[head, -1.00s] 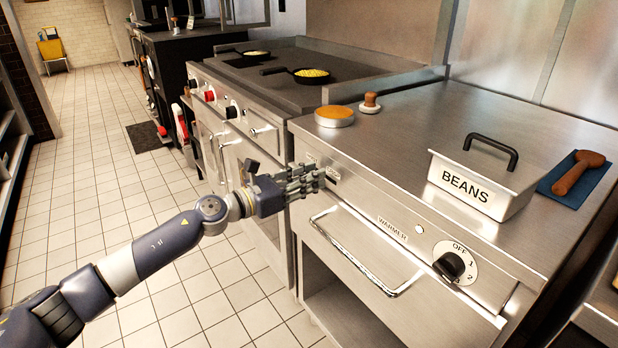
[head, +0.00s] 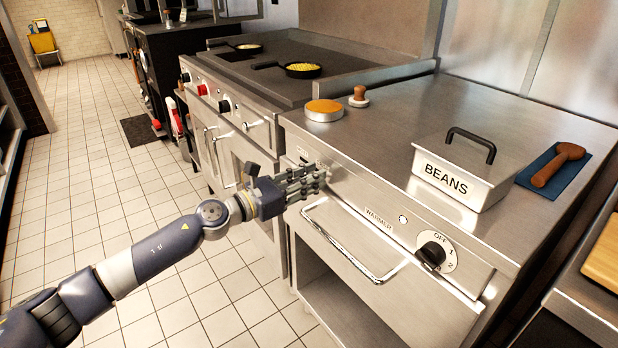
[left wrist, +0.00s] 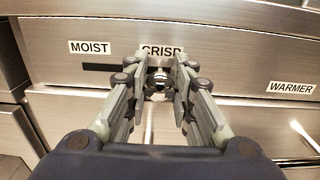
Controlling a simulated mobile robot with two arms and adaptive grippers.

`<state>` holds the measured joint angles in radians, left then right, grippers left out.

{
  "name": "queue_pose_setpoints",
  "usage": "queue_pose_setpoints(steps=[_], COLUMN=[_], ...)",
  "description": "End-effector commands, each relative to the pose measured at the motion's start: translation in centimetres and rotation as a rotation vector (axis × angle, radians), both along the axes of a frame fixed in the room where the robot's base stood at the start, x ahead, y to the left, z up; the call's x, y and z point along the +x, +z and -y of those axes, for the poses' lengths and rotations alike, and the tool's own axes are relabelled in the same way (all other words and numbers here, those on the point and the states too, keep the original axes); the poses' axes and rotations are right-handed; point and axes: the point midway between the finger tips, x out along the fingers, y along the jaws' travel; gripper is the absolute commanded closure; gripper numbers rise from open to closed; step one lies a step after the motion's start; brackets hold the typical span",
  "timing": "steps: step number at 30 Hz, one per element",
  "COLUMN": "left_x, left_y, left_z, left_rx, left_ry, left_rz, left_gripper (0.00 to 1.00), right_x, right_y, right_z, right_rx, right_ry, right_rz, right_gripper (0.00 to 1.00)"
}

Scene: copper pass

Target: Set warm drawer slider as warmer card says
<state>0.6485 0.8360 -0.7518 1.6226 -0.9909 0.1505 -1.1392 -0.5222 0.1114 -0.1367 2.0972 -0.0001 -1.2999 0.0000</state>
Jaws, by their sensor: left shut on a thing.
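The warm drawer slider's dark slot (left wrist: 98,67) shows in the left wrist view under the MOIST label (left wrist: 89,47). The slider knob (left wrist: 158,77) is between my fingertips, below the partly covered CRISP label (left wrist: 161,50), at the slot's right part. My left gripper (left wrist: 159,72) is shut on this knob; the fingers hide the rest of the slot. In the head view my left gripper (head: 322,178) reaches the upper left of the warmer front (head: 350,205). No warmer card can be made out. My right gripper is not in view.
Below the gripper is the drawer handle (head: 350,250). Right of it is a black dial (head: 432,255) marked OFF, 1, 2. On top stand a BEANS pan (head: 462,175), an orange-topped round tin (head: 324,111) and a wooden-knobbed press (head: 358,97). Tiled floor is clear at left.

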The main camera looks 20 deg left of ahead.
Motion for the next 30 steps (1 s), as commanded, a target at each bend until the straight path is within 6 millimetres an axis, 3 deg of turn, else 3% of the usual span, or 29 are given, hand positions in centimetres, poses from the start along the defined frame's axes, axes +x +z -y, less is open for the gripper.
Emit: queue_pose_setpoints(steps=[1,2,4,17,30], left_x=[-0.3,-0.3,-0.3,-0.5,-5.4], left_y=[-0.2,-0.2,-0.2,-0.2,-0.3], left_z=[0.5,0.5,0.5,-0.1,-3.8], left_rx=[-0.001,-0.002,-0.002,-0.001,0.001], left_ry=[-0.014,-0.014,-0.014,-0.007,-0.008], left_rz=[-0.006,-0.006,-0.006,-0.004,-0.007], left_gripper=[1.00,0.71,0.56,0.56,0.56], right_x=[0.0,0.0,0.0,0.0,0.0], right_y=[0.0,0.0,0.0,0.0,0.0], right_z=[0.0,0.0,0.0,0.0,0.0], right_rx=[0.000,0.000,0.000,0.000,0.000], right_ry=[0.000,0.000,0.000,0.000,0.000], right_rz=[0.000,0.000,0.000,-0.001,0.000], right_gripper=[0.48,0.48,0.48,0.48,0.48])
